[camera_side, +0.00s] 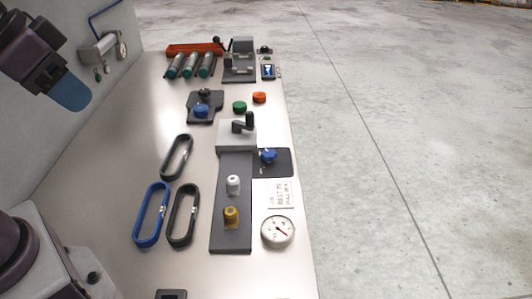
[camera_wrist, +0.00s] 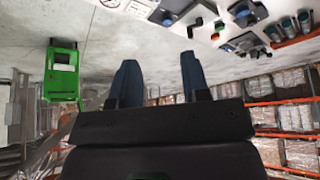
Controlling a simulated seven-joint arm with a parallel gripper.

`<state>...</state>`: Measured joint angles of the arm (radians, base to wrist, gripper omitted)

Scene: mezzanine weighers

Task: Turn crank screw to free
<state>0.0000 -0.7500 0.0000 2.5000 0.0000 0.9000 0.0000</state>
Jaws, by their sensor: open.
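The crank screw (camera_side: 243,123) has a black handle with an upright knob. It sits on a grey block (camera_side: 237,138) at the far end of a long dark plate (camera_side: 230,215) on the bench. A small black handle that looks like the crank shows near the top of the wrist view (camera_wrist: 191,31). My gripper (camera_side: 68,95) is raised at the upper left, well apart from the crank. In the wrist view its two blue fingers (camera_wrist: 158,62) are spread with nothing between them. The screw under the handle is too small to make out.
Oval links (camera_side: 151,215) lie left. Green (camera_side: 240,106) and orange (camera_side: 259,97) caps sit behind. The bench's right edge is close.

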